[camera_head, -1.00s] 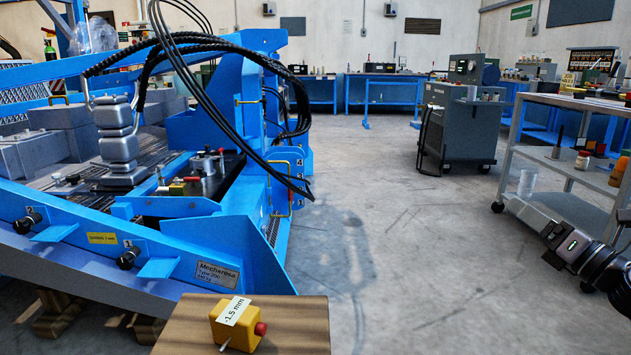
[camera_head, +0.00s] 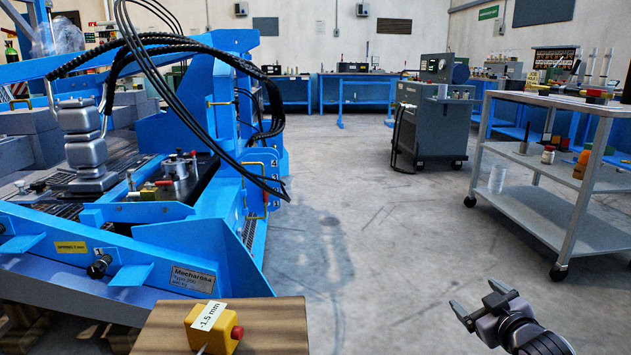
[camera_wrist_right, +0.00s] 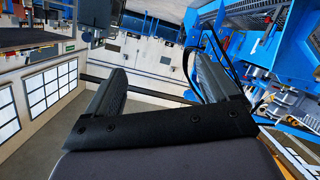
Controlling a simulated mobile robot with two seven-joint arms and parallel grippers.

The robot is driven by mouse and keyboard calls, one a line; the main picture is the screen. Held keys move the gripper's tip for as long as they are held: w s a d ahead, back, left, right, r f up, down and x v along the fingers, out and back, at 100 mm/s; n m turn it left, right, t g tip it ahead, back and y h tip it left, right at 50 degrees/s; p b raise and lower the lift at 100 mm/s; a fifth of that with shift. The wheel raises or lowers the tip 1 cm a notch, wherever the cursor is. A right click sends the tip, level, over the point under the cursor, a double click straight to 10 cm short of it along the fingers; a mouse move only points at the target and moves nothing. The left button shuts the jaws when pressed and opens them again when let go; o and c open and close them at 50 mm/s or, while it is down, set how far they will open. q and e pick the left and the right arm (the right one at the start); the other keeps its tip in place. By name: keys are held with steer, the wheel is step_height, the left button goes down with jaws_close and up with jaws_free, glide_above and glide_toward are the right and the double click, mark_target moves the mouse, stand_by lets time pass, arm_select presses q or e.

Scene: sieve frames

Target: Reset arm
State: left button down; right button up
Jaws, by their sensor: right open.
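My right gripper (camera_head: 472,293) is at the lower right of the head view, over bare floor. Its two fingers are apart, pointing to the upper left, and nothing is between them. The right wrist view also shows the two dark fingers (camera_wrist_right: 160,68) spread with an empty gap, the room tilted behind them. My left gripper is in neither view.
A blue machine (camera_head: 190,285) with black hoses fills the left. A yellow box (camera_head: 203,338) with a red button sits on a wooden top (camera_head: 275,320) at the bottom. A grey shelf cart (camera_head: 545,215) stands at right, a grey cabinet (camera_head: 425,125) further back. Floor between is clear.

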steer(key=s+a+f+g+y, duration=0.1)
steer(key=s+a+f+y, duration=0.35)
steer(key=s+a, duration=0.85)
steer(key=s+a+r+m+y, duration=0.1)
steer(key=s+a+r+y, duration=0.25)
steer(key=s+a, duration=0.85)
arm_select(q)
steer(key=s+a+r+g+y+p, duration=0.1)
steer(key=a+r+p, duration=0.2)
steer(key=p, duration=0.9)
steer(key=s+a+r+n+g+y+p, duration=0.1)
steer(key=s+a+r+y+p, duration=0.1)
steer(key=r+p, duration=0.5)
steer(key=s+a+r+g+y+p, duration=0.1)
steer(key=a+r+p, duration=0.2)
steer(key=p, duration=1.4)
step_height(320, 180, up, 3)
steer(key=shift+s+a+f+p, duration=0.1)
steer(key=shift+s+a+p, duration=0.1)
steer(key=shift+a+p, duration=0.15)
arm_select(e)
steer(key=s+d+r+g+h, duration=0.1)
steer(key=d+r, duration=0.3)
steer(key=r, duration=0.4)
steer(key=s+d+r+m+g+h, duration=0.1)
steer(key=s+d+r+g+h, duration=0.1)
steer(key=r, duration=0.6)
steer(key=shift+s+d+g+h, duration=0.3)
steer(key=shift+s+d+h, duration=0.4)
steer(key=shift+d+h, duration=0.4)
